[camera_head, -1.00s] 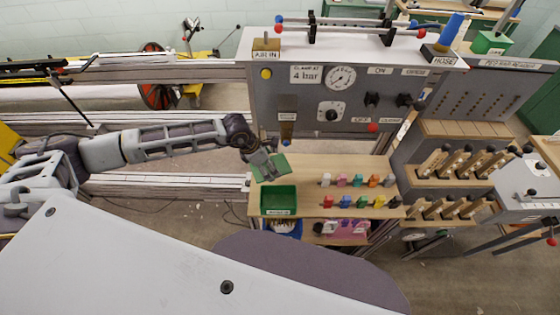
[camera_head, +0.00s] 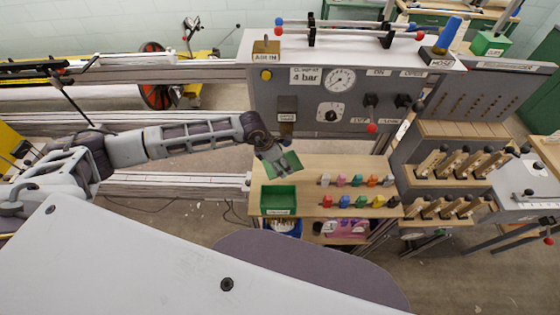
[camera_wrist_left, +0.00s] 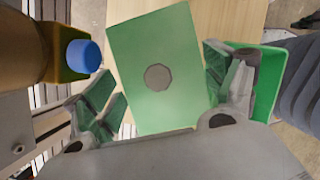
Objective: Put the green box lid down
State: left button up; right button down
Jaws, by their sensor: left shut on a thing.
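The green box lid (camera_head: 287,163) is a flat green plate above the back left of the wooden table. In the left wrist view the lid (camera_wrist_left: 170,45) has a dark grey octagon at its middle. My left gripper (camera_head: 275,160) is shut on the lid; in the left wrist view its fingers (camera_wrist_left: 165,95) stand at either side of it. I cannot tell whether the lid touches the table. The open green box (camera_head: 278,212) sits on the table's left end, just in front of the lid; its edge also shows in the left wrist view (camera_wrist_left: 268,88). My right gripper is not in view.
The wooden table (camera_head: 309,170) carries two rows of coloured pegs (camera_head: 358,181) right of the box. A grey control panel (camera_head: 350,97) stands behind. In the left wrist view a blue-tipped part (camera_wrist_left: 83,56) is close at left. Bare wood lies between lid and pegs.

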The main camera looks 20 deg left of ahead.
pick_arm(q)
jog(key=shift+s+a+f, duration=0.1)
jog(key=shift+f, duration=0.15)
jog(key=shift+f+b, duration=0.6)
dwell(0.3)
jog(key=o, duration=0.9)
jog(key=shift+r, duration=0.2)
jog(key=shift+r+p, duration=0.45)
jog(key=shift+p, duration=0.25)
jog(key=b+v, duration=0.1)
jog(key=v, duration=1.1)
jog(key=shift+b, duration=0.3)
